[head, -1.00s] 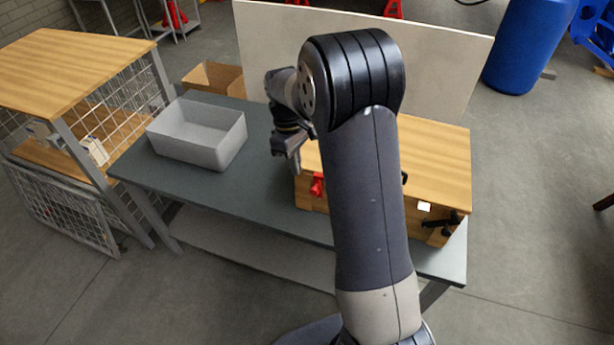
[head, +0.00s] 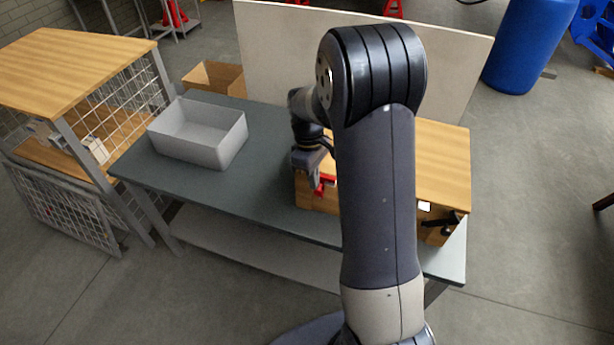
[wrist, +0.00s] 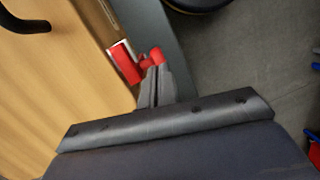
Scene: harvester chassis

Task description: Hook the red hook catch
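The red hook catch (head: 327,184) is on the front face of the wooden box (head: 443,160), near its left end. In the wrist view the red hook catch (wrist: 125,63) shows as a red plate with a smaller red part to its right. My gripper (head: 314,184) is at the catch's left side in the head view. In the wrist view the fingers of my gripper (wrist: 156,72) lie together with only a thin dark line between them. Their tips are right at the small red part and hide some of it. I cannot tell whether they touch it.
The box stands on a grey workbench (head: 265,205). A grey open bin (head: 225,150) is on the bench's left. A black catch (head: 440,222) is on the box's right front, and a pale panel (head: 270,50) stands behind. My arm hides the box's middle.

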